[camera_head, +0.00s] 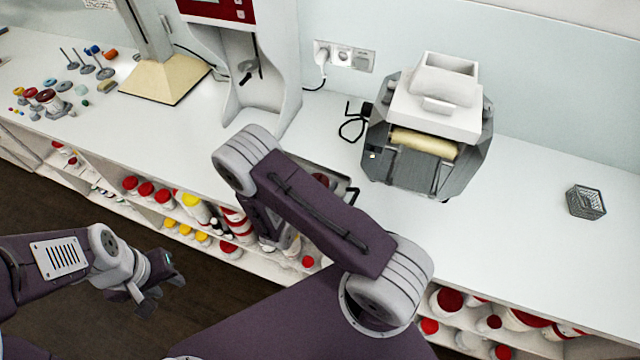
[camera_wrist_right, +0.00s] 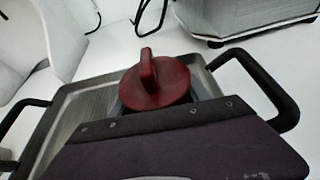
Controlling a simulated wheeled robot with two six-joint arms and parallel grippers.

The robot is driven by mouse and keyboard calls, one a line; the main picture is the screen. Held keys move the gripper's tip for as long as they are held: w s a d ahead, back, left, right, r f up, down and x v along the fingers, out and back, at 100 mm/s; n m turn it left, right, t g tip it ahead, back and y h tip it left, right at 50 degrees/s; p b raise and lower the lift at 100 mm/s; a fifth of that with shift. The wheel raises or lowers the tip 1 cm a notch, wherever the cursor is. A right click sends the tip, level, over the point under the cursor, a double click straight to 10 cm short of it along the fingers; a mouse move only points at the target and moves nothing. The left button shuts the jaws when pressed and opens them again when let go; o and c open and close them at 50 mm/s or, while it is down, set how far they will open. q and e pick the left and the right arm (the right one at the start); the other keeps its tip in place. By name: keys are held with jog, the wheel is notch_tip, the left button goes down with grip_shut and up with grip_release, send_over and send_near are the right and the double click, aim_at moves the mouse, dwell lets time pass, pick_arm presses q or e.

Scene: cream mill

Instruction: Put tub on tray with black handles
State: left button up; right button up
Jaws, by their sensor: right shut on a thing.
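The tub (camera_wrist_right: 156,84) has a dark red lid with a raised grip, seen in the right wrist view. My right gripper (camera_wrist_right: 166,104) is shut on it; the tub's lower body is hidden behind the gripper. The metal tray (camera_wrist_right: 85,102) with black handles lies under and around the tub in that view. I cannot tell whether the tub touches the tray floor. In the head view my right arm covers most of the tray, leaving one black handle (camera_head: 353,194) and a bit of red lid (camera_head: 321,179) visible. My left gripper (camera_head: 160,287) is open and empty, low over the floor.
A grey roller mill (camera_head: 425,130) with a white hopper stands right of the tray. A small wire basket (camera_head: 586,202) is at far right. Shelves below hold several red-lidded containers. The right counter is mostly clear.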

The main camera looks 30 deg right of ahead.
jog(key=o, duration=1.3)
jog(key=shift+s+d, duration=0.15)
jog(key=shift+s, duration=0.05)
jog(key=shift+c, duration=0.2)
jog(key=shift+o, duration=0.9)
jog(key=shift+w+a+f, duration=0.1)
jog(key=shift+w+a, duration=0.15)
jog(key=shift+w, duration=0.1)
jog(key=shift+r+p, duration=0.4)
jog(key=v, duration=0.6)
jog(key=b+v, duration=0.1)
jog(key=v, duration=0.5)
jog(key=shift+s+f, duration=0.2)
jog(key=shift+f, duration=0.05)
jog(key=shift+d, duration=0.2)
